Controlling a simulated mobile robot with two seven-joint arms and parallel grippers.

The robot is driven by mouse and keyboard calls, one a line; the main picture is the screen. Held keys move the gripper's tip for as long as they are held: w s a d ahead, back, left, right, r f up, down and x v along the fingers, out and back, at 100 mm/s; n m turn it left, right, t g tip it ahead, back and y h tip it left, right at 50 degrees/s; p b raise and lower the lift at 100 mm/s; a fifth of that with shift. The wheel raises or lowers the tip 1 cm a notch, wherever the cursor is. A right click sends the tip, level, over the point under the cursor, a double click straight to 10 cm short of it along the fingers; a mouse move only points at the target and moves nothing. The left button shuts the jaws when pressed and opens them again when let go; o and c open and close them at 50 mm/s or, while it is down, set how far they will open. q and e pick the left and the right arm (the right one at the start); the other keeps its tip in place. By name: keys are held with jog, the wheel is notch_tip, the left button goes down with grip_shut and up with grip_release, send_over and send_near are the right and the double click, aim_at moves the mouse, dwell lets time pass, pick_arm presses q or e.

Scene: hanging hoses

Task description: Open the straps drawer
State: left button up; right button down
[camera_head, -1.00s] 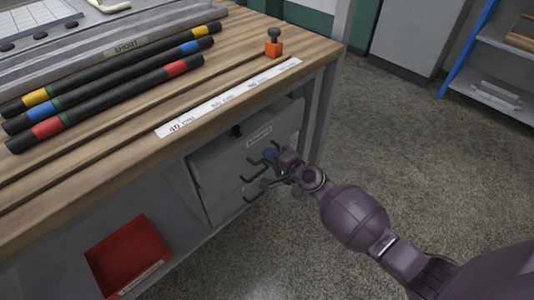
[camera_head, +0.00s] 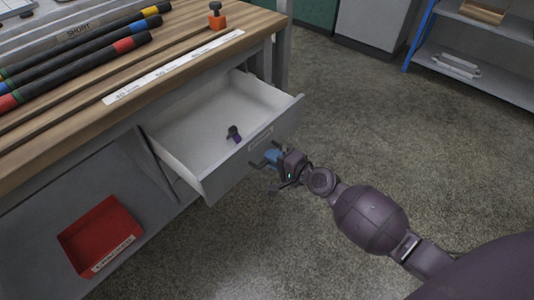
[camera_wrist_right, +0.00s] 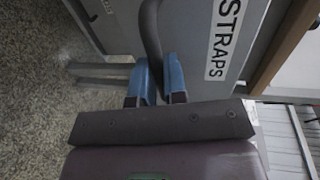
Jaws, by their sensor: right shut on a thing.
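The straps drawer (camera_head: 207,175) is pulled well out from under the workbench in the head view. Its inside is pale, and one small dark item (camera_head: 234,133) lies in it. My right gripper (camera_head: 272,157) is at the drawer's front, shut on its dark handle. In the right wrist view the blue fingertips (camera_wrist_right: 159,83) are on either side of the handle (camera_wrist_right: 151,38), beside the label reading STRAPS (camera_wrist_right: 223,38). My left gripper is not in view.
A red bin (camera_head: 100,236) sits on the lower shelf. The floor (camera_head: 430,150) to the right is clear.

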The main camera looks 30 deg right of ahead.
jog(key=shift+s+d, duration=0.15)
jog(key=shift+s, duration=0.3)
jog(key=c, duration=1.2)
grip_release()
jog(key=shift+b+v, duration=0.3)
jog(key=shift+v, duration=5.15)
